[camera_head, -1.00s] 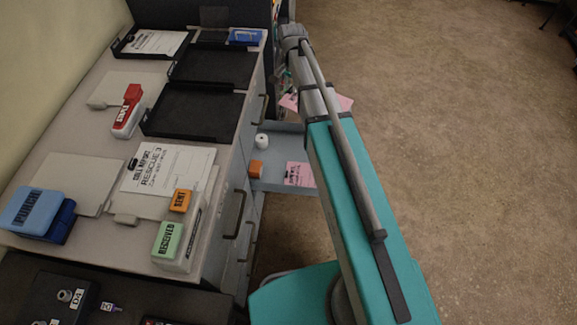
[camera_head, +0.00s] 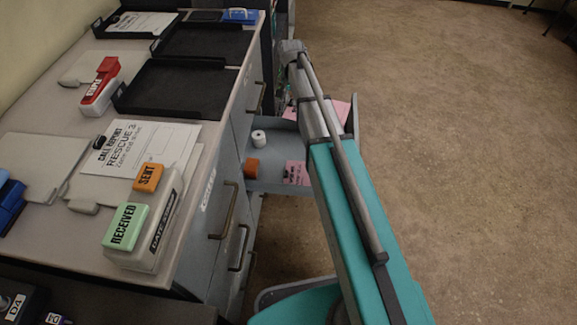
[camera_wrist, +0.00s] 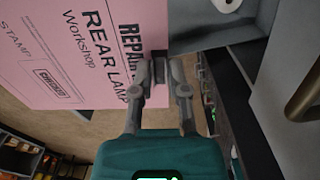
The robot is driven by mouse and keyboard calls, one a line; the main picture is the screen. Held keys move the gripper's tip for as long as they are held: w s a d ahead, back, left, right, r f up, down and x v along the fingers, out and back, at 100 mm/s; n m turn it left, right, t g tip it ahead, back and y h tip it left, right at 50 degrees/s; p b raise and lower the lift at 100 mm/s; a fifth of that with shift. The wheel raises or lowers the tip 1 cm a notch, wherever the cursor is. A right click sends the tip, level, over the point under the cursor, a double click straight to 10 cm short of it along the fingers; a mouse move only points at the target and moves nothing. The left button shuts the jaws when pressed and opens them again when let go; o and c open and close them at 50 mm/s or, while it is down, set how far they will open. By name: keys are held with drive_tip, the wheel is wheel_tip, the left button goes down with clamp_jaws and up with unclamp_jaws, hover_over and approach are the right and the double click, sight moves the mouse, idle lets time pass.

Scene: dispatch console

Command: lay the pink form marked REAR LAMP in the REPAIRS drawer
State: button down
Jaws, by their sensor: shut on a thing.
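My gripper (camera_wrist: 160,80) is shut on the edge of a pink form (camera_wrist: 85,45), which reads REAR LAMP and Workshop in the wrist view. In the head view this form (camera_head: 340,111) shows on both sides of my arm, by the far end of an open grey drawer (camera_head: 272,186); my gripper is hidden there. In the wrist view part of the drawer (camera_wrist: 205,38) shows beside the form, with floor below. I cannot tell whether the form touches the drawer. Another pink form (camera_head: 295,173) lies in the drawer. No drawer label is readable.
The drawer also holds a white roll (camera_head: 258,137) and an orange-brown object (camera_head: 251,168). Drawer handles (camera_head: 225,212) stick out from the cabinet front. The desktop at left carries black trays (camera_head: 175,88), stamps and a call report (camera_head: 140,148).

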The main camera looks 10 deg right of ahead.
drive_tip(key=w+f+n+b, duration=0.1)
drive_tip(key=w+f+b, duration=0.1)
drive_tip(key=f+b, duration=0.5)
drive_tip(key=w+d+f+n+b, duration=0.1)
drive_tip(key=w+f+b, duration=0.1)
drive_tip(key=f+b, duration=0.6)
drive_tip(key=shift+w+f, duration=0.15)
drive_tip(key=shift+f, duration=0.65)
drive_tip(key=b, duration=0.7)
hover_over(291, 144)
wheel_tip(291, 144, down, 6)
drive_tip(key=shift+f, duration=0.15)
drive_tip(key=shift+f+b, duration=1.65)
drive_tip(key=shift+f, duration=0.2)
drive_tip(key=shift+f, duration=0.15)
drive_tip(key=c, duration=0.6)
unclamp_jaws()
drive_tip(key=shift+c, duration=0.2)
